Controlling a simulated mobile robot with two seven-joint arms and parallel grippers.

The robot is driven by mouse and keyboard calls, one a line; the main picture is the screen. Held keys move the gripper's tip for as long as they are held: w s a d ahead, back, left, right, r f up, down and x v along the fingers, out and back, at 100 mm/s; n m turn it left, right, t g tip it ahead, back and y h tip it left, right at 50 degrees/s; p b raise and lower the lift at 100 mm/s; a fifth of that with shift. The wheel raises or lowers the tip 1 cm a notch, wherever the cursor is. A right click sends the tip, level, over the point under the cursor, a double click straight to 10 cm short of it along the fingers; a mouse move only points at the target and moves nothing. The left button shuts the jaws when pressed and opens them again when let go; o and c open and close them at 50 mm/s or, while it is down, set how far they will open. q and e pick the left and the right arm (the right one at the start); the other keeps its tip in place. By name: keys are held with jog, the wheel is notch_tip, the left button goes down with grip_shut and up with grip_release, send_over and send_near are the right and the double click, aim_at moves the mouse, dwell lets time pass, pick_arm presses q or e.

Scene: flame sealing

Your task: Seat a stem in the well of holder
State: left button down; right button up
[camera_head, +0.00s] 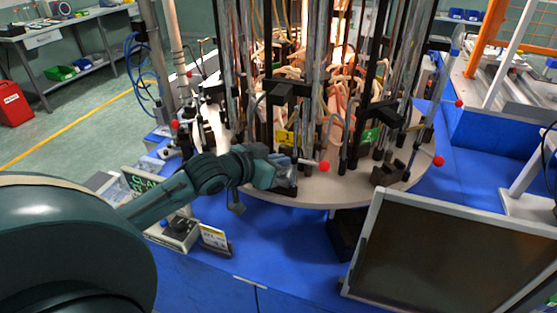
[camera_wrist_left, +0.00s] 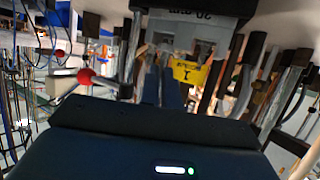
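A round grey turntable (camera_head: 330,192) carries several upright stations with black posts and clear glass tubes. A station with a yellow label marked 1 (camera_head: 286,138) faces me; the label also shows in the left wrist view (camera_wrist_left: 187,72). My left gripper (camera_head: 288,178) is at the turntable's front edge, just below that label. Its two fingers (camera_wrist_left: 162,88) point toward the station in the wrist view. They look close together, and I cannot tell whether a stem is between them. I cannot pick out the holder's well. My right gripper is not in view.
A red-ball lever (camera_head: 324,167) sits just right of my left gripper, and another (camera_head: 438,161) farther right. A dark framed panel (camera_head: 440,255) stands at front right. The blue bench top (camera_head: 270,245) is largely clear in front.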

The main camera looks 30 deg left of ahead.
pick_arm(q)
jog(key=shift+f, duration=0.5)
dwell(0.3)
jog(key=c, duration=1.9)
grip_release()
jog(key=shift+s+r, duration=0.1)
jog(key=shift+s, duration=0.05)
jog(key=shift+v, duration=2)
jog(key=shift+s, duration=0.1)
jog(key=shift+o, duration=0.5)
